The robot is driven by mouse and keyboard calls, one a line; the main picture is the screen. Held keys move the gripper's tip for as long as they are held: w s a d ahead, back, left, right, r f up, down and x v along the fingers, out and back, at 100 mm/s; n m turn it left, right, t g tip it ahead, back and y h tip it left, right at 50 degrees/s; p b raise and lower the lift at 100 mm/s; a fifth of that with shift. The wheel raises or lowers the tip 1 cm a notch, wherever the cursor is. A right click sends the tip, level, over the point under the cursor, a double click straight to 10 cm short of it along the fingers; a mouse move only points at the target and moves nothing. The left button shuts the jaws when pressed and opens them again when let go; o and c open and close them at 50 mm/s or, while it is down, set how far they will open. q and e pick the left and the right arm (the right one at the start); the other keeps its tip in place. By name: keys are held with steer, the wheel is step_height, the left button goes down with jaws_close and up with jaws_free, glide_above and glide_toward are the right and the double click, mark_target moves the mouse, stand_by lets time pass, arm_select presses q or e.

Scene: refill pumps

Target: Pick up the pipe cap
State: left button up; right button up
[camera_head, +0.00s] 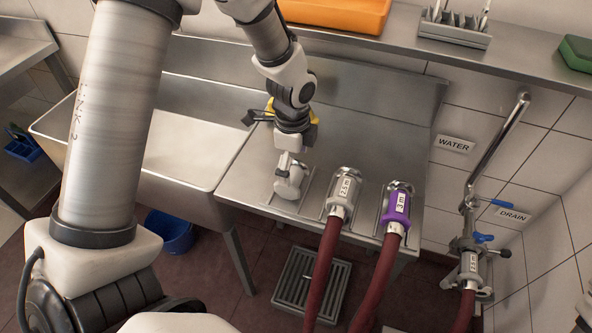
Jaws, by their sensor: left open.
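A pale grey metal fitting with a short upright handle, which looks like the pipe cap (289,183), sits in the leftmost holder on the steel counter. My left gripper (284,124) is open just behind and above it, with its dark and yellow fingers spread to both sides. No object shows clearly held between the fingers. I cannot tell whether the gripper touches the cap. My right gripper is not in view.
A grey hose coupling (342,191) and a purple one (397,205) stand right of the cap, with red hoses. A steel sink (185,150) lies left. A metal pipe with blue valves (484,238) is at right. An orange tray (335,14) sits on the shelf.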

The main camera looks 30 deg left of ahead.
mark_target(293, 175)
arm_select(q)
steer(key=f, duration=0.4)
steer(key=shift+w+a+f, duration=0.15)
steer(key=shift+w+f, duration=0.1)
steer(key=shift+w, duration=0.05)
steer(key=shift+s+r, duration=0.1)
steer(key=shift+s, duration=0.15)
steer(key=c, duration=1.2)
steer(key=shift+r, duration=0.15)
